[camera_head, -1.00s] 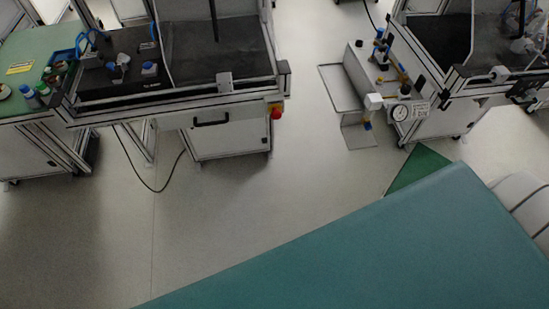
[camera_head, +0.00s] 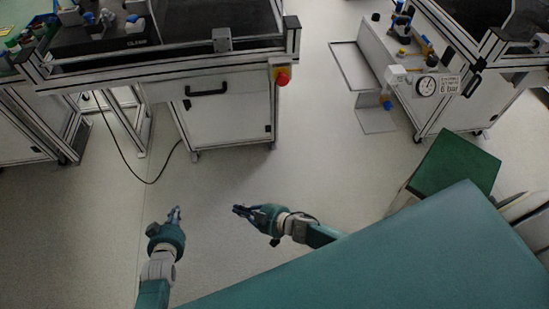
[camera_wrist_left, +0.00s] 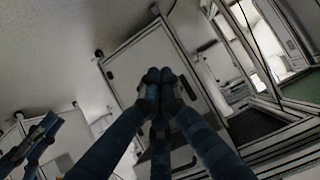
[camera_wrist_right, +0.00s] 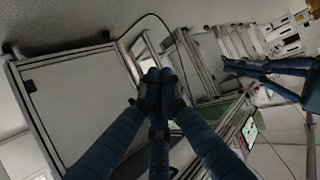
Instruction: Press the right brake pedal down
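I can make out no brake pedal for certain in any view. My left gripper (camera_head: 174,212) is low over the open floor in the head view and holds nothing. In the left wrist view its fingertips (camera_wrist_left: 160,76) are together. My right gripper (camera_head: 239,210) points left, a short way to the right of the left one, and is also empty. In the right wrist view its fingertips (camera_wrist_right: 158,76) are together. Both grippers are apart from the stations.
A workstation with a white cabinet (camera_head: 228,112) and red emergency knob (camera_head: 282,76) stands ahead. A black cable (camera_head: 125,155) lies on the floor to its left. A station with a pressure gauge (camera_head: 426,86) and metal plates (camera_head: 375,121) is at right. A green-topped box (camera_head: 455,163) stands nearer.

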